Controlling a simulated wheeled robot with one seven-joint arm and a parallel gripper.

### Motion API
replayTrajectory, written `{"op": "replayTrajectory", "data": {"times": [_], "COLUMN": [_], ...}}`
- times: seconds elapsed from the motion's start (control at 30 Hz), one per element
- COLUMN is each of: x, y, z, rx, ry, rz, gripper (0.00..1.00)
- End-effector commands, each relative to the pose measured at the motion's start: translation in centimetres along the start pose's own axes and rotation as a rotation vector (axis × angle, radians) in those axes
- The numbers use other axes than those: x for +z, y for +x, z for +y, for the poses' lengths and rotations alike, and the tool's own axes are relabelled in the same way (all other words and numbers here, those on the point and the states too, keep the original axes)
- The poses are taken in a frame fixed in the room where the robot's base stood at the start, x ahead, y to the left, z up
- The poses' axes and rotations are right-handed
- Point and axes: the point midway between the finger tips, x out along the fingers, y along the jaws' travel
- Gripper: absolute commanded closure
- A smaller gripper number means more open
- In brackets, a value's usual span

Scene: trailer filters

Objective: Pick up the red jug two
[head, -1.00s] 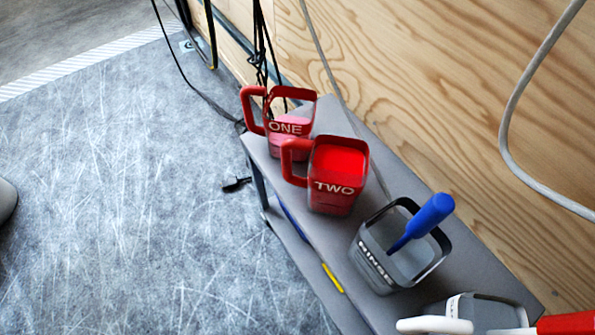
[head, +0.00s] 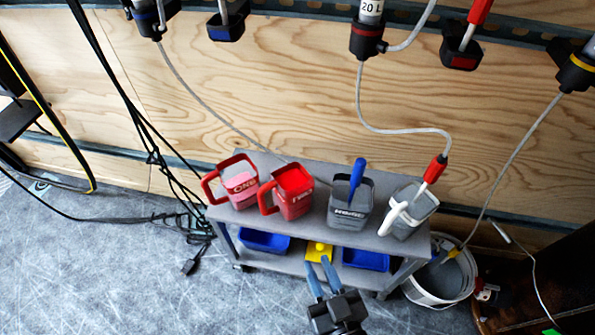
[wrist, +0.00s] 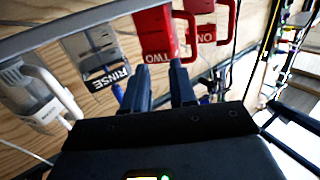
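The red jug two (head: 293,193) stands upright on the top of a grey cart, with its red handle on the left side. It holds something red. In the wrist view the jug (wrist: 156,34) is ahead of the fingers, with the word TWO upside down. My gripper (head: 317,266) is in front of the cart and below its top in the head view, apart from the jug. Its fingers are spread with nothing between them; they also show in the wrist view (wrist: 160,72).
Red jug one (head: 238,183) stands close left of jug two. The rinse container (head: 350,208) with a blue handle and a white-handled jug (head: 411,214) stand right. Blue trays (head: 264,241) and a yellow item (head: 319,250) lie on the lower shelf. A white bucket (head: 440,283) stands right.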

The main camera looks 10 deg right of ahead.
Motion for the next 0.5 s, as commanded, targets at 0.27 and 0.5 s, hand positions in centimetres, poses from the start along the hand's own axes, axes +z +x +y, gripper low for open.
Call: {"op": "replayTrajectory", "data": {"times": [0.27, 0.5], "x": [-3.5, -3.7], "y": [8.2, 10.7], "z": [-4.8, -5.7], "rx": [-0.037, -0.04], "ry": [-0.03, -0.039], "rz": [0.031, 0.036], "gripper": [0.74, 0.74]}}
